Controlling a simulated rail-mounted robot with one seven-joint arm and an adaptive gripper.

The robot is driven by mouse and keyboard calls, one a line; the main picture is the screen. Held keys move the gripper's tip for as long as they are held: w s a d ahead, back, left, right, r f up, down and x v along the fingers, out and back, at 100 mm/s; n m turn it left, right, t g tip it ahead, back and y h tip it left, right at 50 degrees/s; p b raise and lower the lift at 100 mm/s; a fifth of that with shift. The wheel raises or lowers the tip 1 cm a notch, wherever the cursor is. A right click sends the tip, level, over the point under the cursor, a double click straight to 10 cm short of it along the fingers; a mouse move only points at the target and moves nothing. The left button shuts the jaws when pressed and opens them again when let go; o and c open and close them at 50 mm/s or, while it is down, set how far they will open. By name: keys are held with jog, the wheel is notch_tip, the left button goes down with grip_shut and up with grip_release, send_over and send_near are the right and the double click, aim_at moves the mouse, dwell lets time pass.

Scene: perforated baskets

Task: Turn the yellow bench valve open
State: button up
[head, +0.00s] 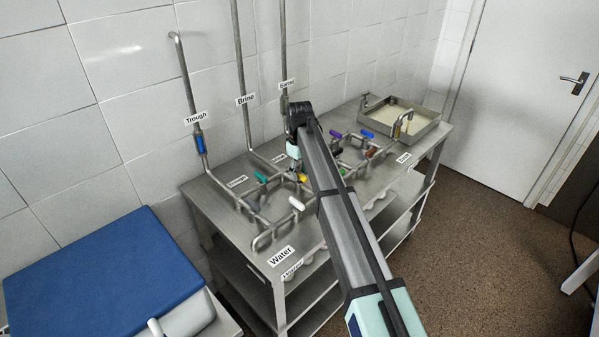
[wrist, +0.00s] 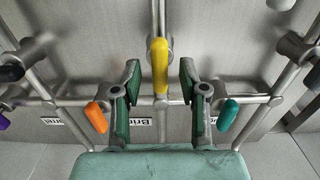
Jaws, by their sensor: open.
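The yellow bench valve handle (wrist: 160,66) shows in the wrist view at the upper middle, its long side pointing down the picture along the pipe behind it. My gripper (wrist: 160,78) is open, with one green-padded finger on each side of the yellow handle and a gap to it on both sides. In the head view my gripper is mostly hidden behind my arm above the steel bench (head: 237,190). A small part of the yellow handle (head: 303,178) shows there beside the arm.
An orange handle (wrist: 97,117) lies just left of my left finger and a teal handle (wrist: 229,115) just right of my right finger. Metal pipes run close around. A white handle (head: 297,203) is nearer the bench front. A basin (head: 425,132) stands at the far end.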

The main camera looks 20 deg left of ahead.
aim_at(300, 174)
notch_tip(300, 174, up, 12)
dwell(0.5)
jog(key=shift+f, duration=0.1)
